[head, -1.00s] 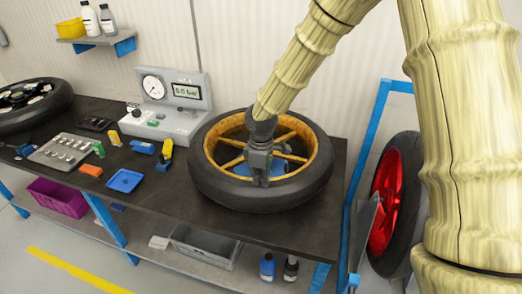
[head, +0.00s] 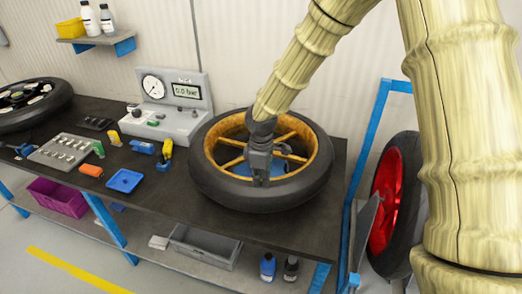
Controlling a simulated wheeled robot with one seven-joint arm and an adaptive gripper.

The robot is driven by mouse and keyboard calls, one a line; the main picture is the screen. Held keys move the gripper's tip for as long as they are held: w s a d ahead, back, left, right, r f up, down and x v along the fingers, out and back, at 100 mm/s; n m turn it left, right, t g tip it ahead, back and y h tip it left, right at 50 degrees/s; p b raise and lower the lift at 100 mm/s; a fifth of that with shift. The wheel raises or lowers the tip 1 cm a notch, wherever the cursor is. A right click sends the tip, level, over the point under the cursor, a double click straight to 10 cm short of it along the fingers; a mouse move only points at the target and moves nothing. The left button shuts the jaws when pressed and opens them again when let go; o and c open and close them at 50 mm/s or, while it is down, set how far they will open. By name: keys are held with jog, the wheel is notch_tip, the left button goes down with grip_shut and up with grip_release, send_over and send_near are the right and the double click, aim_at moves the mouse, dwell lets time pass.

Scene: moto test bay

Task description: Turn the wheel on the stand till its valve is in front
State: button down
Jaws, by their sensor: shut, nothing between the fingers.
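A wheel with a black tyre (head: 262,200) and an orange spoked rim (head: 322,150) lies flat at the right end of the dark bench. A blue part, seemingly the stand, shows between the spokes at its centre. My gripper (head: 260,182) points down over the front half of the wheel, inside the rim. It is shut and empty. I cannot tell whether it touches a spoke. The gripper and arm hide part of the hub and spokes. I cannot make out the valve.
A gauge box (head: 172,104) stands behind the wheel to the left. Several small tools and a blue tray (head: 124,181) lie on the bench left of the wheel. Another wheel (head: 35,98) lies at the far left. A red-rimmed wheel (head: 385,205) stands right of the bench by a blue frame.

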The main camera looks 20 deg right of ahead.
aim_at(245, 185)
jog(key=shift+f, duration=0.55)
dwell(1.0)
jog(key=shift+w+a+p, duration=0.2)
jog(key=shift+a, duration=0.45)
jog(key=shift+w+a+p, duration=0.2)
jog(key=shift+a, duration=0.5)
jog(key=shift+w+a, duration=0.25)
jog(key=shift+a, duration=0.25)
jog(key=shift+w+a, duration=0.25)
jog(key=shift+a, duration=0.25)
jog(key=shift+w+a, duration=0.1)
jog(key=shift+a, duration=0.05)
